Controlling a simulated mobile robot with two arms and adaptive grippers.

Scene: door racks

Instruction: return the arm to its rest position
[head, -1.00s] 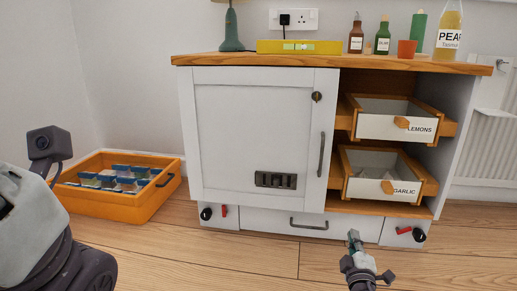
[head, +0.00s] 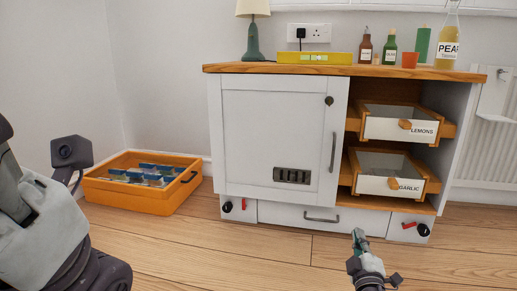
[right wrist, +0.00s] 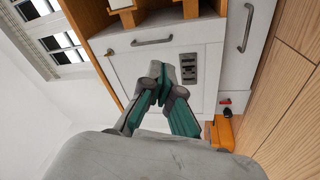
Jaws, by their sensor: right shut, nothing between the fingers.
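My right gripper (head: 359,236) is low at the bottom centre-right of the head view, in front of the cabinet's lower drawer and apart from it. In the right wrist view its teal fingers (right wrist: 161,88) meet at the tips, shut and empty. The white cabinet door (head: 277,140) behind it is shut, with a vertical handle and a dark lock panel. My left arm shows at the left edge of the head view, but its gripper is outside the frame.
An orange crate (head: 135,194) with blue-and-white items stands on the floor left of the cabinet. Drawers marked LEMONS (head: 400,130) and GARLIC (head: 391,186) stick out on the right. Bottles, a lamp (head: 253,35) and a yellow box (head: 314,58) stand on top. The front floor is clear.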

